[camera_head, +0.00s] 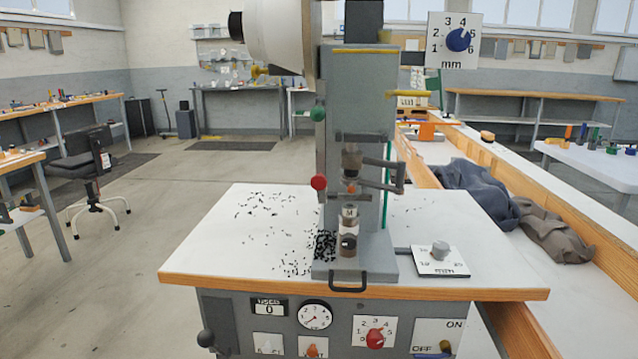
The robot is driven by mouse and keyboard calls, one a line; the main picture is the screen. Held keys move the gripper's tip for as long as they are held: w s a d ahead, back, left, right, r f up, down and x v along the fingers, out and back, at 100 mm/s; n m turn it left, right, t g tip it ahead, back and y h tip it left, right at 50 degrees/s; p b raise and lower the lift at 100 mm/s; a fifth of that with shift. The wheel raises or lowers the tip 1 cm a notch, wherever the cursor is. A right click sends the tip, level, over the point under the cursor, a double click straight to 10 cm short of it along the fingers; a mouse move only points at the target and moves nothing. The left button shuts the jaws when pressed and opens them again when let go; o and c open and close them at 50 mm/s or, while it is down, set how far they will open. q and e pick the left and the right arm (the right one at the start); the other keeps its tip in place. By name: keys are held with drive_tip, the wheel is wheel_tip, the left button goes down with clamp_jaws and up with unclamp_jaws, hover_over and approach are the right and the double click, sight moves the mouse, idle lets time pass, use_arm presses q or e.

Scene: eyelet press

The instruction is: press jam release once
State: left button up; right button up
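The eyelet press (350,110) stands upright on a white-topped bench. A red ball knob (318,182) and a green ball knob (318,114) stick out at its left side. On the front panel (232,320) below the bench top are a small white plate (268,342) and an orange knob or button (312,350). Their labels are cut off or too small to read. No control in view is readably marked jam release. Neither of my grippers is in view.
The panel also has a USED counter (268,308) reading 0, a gauge (315,315), a red dial (375,338) and an ON/OFF switch (437,338). Small black bits (322,246) lie left of the press. A plate with a grey knob (440,258) is at right.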

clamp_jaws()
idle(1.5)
